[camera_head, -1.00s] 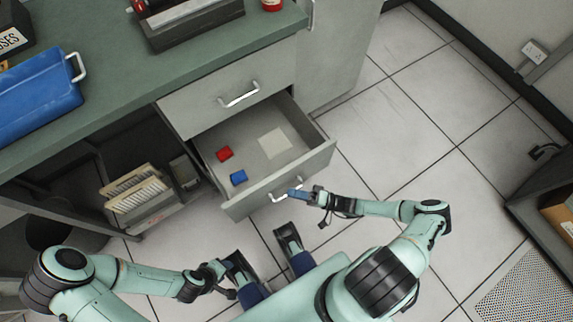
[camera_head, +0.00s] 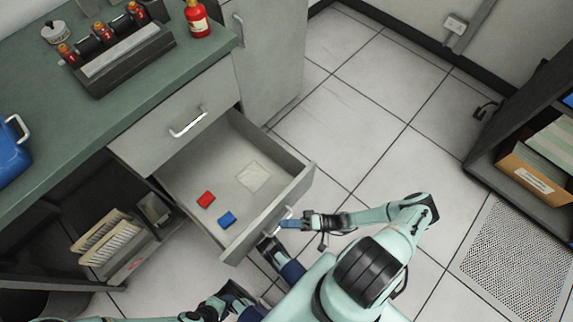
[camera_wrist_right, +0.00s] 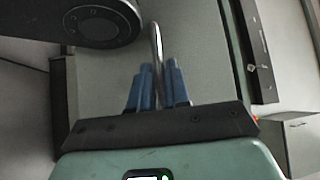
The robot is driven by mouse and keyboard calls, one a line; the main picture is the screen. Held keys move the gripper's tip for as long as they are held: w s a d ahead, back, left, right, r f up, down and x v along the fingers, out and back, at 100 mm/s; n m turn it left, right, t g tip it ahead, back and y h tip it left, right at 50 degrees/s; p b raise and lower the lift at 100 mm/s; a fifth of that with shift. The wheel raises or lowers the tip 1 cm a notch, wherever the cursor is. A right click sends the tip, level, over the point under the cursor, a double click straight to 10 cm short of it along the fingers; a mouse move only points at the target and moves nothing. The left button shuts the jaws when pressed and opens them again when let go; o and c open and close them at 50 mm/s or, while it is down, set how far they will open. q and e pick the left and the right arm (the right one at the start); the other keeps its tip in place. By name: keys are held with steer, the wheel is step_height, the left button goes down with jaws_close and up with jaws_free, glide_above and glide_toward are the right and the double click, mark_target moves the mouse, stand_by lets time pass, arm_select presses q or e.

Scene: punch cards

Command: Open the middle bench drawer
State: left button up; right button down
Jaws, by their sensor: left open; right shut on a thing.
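The middle bench drawer (camera_head: 182,181) is pulled out from the grey bench. Inside it lie a red block (camera_head: 206,200), a blue block (camera_head: 227,219) and a pale square sheet (camera_head: 251,177). My right gripper (camera_head: 286,224) is at the drawer's front, shut on its handle (camera_head: 273,220). The right wrist view shows the handle bar (camera_wrist_right: 156,60) between the blue fingers of that gripper (camera_wrist_right: 157,85). My left gripper (camera_head: 235,299) is low in the head view, apart from the drawer, and its fingers are hard to make out.
A closed upper drawer (camera_head: 170,125) sits above. The green bench top (camera_head: 60,130) holds a rack of red-capped bottles (camera_head: 105,45), a red bottle (camera_head: 197,18) and a blue bin (camera_head: 12,150). Card files (camera_head: 105,240) stand on the lower shelf.

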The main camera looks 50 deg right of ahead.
steer(key=c, duration=1.2)
jaws_free()
steer(key=shift+o, duration=0.2)
arm_select(q)
steer(key=shift+w+a+f+t+b, duration=0.15)
steer(key=shift+w+a+f+b, duration=0.15)
steer(key=shift+w+f, duration=0.2)
steer(key=shift+w+a+f+t+b, duration=0.15)
steer(key=shift+w+f+b, duration=0.25)
steer(key=shift+w, duration=0.2)
arm_select(e)
steer(key=v, duration=1.3)
steer(key=shift+s+d, duration=0.2)
steer(key=shift+w+a, duration=0.1)
